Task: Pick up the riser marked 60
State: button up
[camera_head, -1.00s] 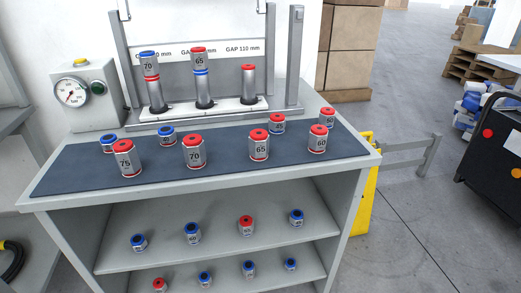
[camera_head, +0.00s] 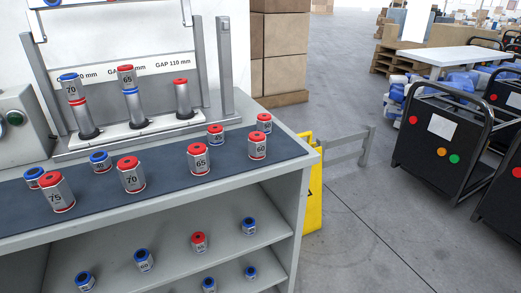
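The riser marked 60 (camera_head: 258,146) stands upright near the right end of the dark mat (camera_head: 92,205) on the workbench. It is a silver cylinder with red end rings. A smaller red-topped riser (camera_head: 264,123) stands just behind it. The riser marked 65 (camera_head: 198,159) is to its left, then the riser marked 70 (camera_head: 131,175) and the riser marked 75 (camera_head: 57,192). My gripper is not in view.
A gauge stand (camera_head: 142,128) with several posts is at the back of the bench. Shelves below hold several small risers. A yellow sign (camera_head: 312,190) and a low rail (camera_head: 348,145) stand right of the bench. Black carts (camera_head: 440,140) are farther right, with open floor between.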

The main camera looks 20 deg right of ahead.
aim_at(256, 141)
jog(key=l+u, duration=0.2)
jog(key=l, duration=0.25)
jog(key=k+l+u, duration=0.2)
jog(key=l, duration=0.2)
jog(key=l+u, duration=0.15)
jog(key=l, duration=0.25)
jog(key=k+l+u, duration=0.2)
jog(key=l, duration=0.2)
jog(key=k+l+u, duration=0.2)
jog(key=l, duration=0.2)
jog(key=k+l+u, duration=0.2)
jog(key=l, duration=0.15)
jog(key=i+l, duration=0.05)
jog(key=i, duration=0.05)
